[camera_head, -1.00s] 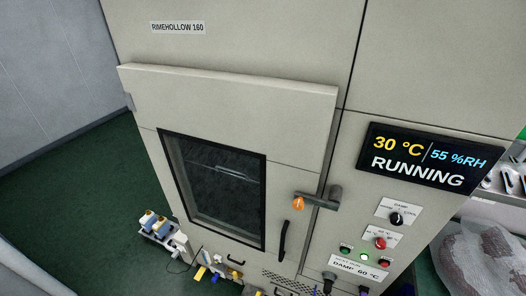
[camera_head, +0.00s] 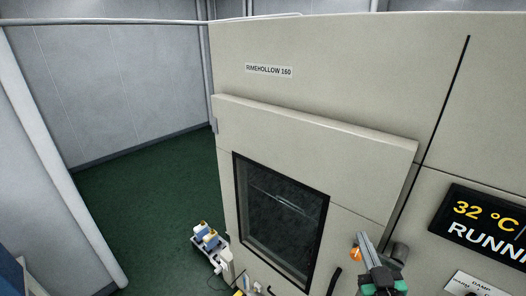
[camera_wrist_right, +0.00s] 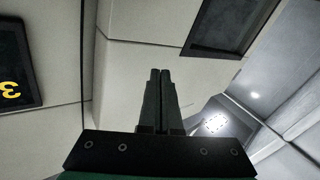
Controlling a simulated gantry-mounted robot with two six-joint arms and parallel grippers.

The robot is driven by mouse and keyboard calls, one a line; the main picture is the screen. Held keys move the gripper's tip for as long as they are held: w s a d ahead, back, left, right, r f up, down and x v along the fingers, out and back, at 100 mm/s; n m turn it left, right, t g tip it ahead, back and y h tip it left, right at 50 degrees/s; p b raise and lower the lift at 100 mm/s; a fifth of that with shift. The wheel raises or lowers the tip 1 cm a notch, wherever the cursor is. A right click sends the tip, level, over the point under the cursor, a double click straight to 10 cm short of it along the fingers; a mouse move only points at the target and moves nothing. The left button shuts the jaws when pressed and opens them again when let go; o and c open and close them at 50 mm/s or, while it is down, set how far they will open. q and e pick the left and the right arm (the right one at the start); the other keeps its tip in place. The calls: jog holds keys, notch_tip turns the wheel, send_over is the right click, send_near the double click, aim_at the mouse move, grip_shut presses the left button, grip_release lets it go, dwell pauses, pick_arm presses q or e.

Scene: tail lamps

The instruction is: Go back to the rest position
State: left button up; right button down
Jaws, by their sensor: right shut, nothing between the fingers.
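My right gripper (camera_head: 363,242) shows at the lower right of the head view, in front of the chamber's door handle area. In the right wrist view its two fingers (camera_wrist_right: 160,72) are together with nothing between them. The large beige climate chamber (camera_head: 310,120) has its windowed door (camera_head: 282,215) closed. The orange-tipped handle (camera_head: 356,254) is partly hidden by my right gripper. My left gripper is not in view.
A small white stand with blue and yellow parts (camera_head: 208,243) stands left of the chamber's lower side. The green floor (camera_head: 140,205) to the left is clear. Grey walls (camera_head: 130,90) and a pale post (camera_head: 60,160) bound that side.

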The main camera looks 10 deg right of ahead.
jog(key=a+r+t+y, duration=0.1)
jog(key=a+r+t, duration=0.3)
jog(key=r, duration=1.2)
jog(key=s+a+r+t+y, duration=0.2)
jog(key=s+a+r, duration=0.1)
jog(key=s+r, duration=0.5)
jog(key=s+a+r+t+y+p, duration=0.1)
jog(key=s+a+r+t+y, duration=0.1)
jog(key=s+r, duration=0.6)
notch_tip(320, 180, up, 7)
jog(key=shift+s+a+f+t+y, duration=0.2)
jog(key=shift+s+a+t+y, duration=0.15)
jog(key=shift+a+t, duration=0.55)
jog(key=shift+a, duration=0.15)
